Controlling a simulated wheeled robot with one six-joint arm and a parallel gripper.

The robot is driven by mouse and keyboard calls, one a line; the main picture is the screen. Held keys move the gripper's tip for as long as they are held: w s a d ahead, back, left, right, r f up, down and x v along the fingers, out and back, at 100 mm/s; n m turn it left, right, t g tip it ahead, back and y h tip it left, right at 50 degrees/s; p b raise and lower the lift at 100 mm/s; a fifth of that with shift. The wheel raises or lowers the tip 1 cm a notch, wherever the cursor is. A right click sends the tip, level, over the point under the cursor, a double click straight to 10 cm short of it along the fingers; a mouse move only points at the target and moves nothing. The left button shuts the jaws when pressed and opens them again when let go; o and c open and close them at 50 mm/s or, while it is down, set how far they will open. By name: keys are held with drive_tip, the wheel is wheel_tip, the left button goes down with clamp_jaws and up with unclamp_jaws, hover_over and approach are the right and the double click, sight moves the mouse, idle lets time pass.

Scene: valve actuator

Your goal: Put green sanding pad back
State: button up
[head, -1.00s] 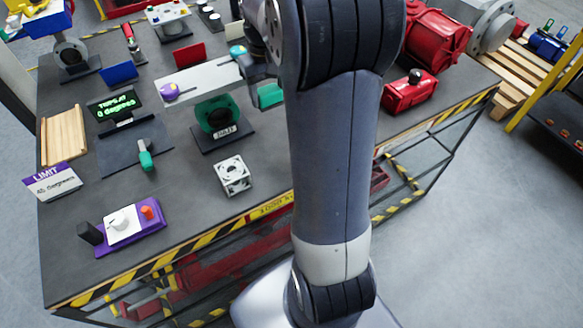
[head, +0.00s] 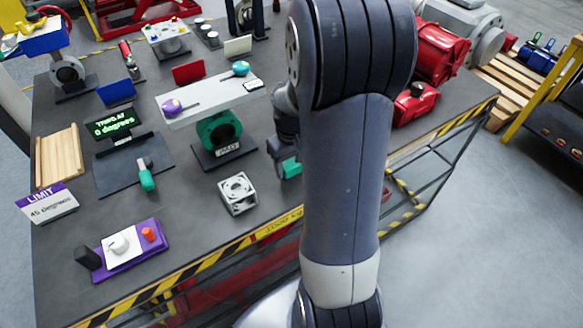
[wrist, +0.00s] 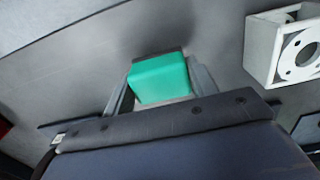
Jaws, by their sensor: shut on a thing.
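The green sanding pad (wrist: 160,80) is a teal-green block between the two fingers of my gripper (wrist: 158,92) in the wrist view. The gripper is shut on it. In the head view the pad (head: 291,167) shows at the left edge of my arm, low over the dark workbench, to the right of the white cube-shaped part. Whether the pad touches the bench I cannot tell. My arm hides most of the gripper and the bench behind it in the head view.
A white cube-shaped part with round openings (head: 238,193) stands left of the pad. A green valve stand (head: 219,133) carries a long grey plate (head: 205,101) with purple and teal knobs. A red box (head: 416,104) is at the right. The bench's striped front edge (head: 222,281) is close.

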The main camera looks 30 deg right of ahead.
sight(291, 162)
drive_tip(key=shift+f, duration=1.05)
drive_tip(key=shift+f, duration=0.15)
drive_tip(key=o, duration=0.9)
wheel_tip(291, 162, up, 12)
drive_tip(key=shift+r, duration=0.2)
